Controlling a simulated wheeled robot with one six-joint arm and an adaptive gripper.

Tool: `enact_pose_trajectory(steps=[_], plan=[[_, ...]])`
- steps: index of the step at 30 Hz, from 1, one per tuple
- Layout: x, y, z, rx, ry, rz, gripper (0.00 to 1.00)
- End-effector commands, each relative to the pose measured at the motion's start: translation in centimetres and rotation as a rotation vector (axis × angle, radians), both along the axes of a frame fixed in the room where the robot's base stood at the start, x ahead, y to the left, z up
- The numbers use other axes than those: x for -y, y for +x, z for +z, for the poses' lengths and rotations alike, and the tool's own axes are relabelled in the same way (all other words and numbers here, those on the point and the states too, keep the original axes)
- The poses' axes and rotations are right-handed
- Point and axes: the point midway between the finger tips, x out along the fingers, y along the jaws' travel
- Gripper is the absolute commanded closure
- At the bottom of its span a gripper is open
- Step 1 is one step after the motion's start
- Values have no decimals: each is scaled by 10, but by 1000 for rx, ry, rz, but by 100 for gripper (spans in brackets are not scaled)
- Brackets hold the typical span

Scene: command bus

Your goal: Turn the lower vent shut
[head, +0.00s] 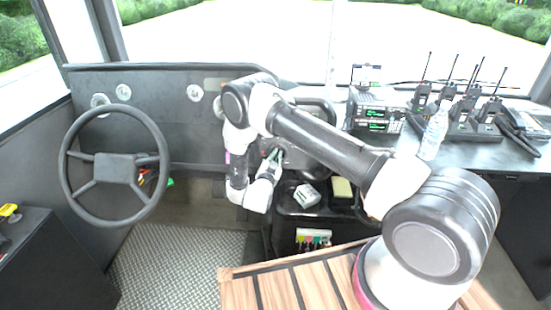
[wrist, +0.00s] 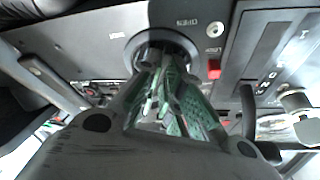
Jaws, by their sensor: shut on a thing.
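The lower vent (wrist: 186,43) is a round dark ring set in the grey dash panel, at the top middle of the wrist view. The panel beside it carries a printed "OPEN" label, seen upside down. My gripper (wrist: 163,66) has its green-padded fingers at the middle of the vent, shut on the vent's inner part. The fingers hide most of that part, so its angle cannot be told. In the head view my gripper (head: 273,156) is at the dash, right of the steering wheel, and my arm hides the vent.
A red switch (wrist: 214,69) and a lettered gear panel (wrist: 268,60) are close right of the vent. In the head view are the steering wheel (head: 117,167), a water bottle (head: 434,132), radios (head: 376,115) and a white box (head: 306,196) below the dash.

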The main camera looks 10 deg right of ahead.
Motion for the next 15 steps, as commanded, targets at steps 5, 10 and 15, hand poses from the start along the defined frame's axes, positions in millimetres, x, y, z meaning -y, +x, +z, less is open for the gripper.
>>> enact_pose_trajectory(steps=[5, 10, 15], plan=[[1, -1, -1, -5, -9, 2, 100], [1, -1, -1, -19, -52, 19, 100], [2, -1, -1, -49, -144, 53, 100]])
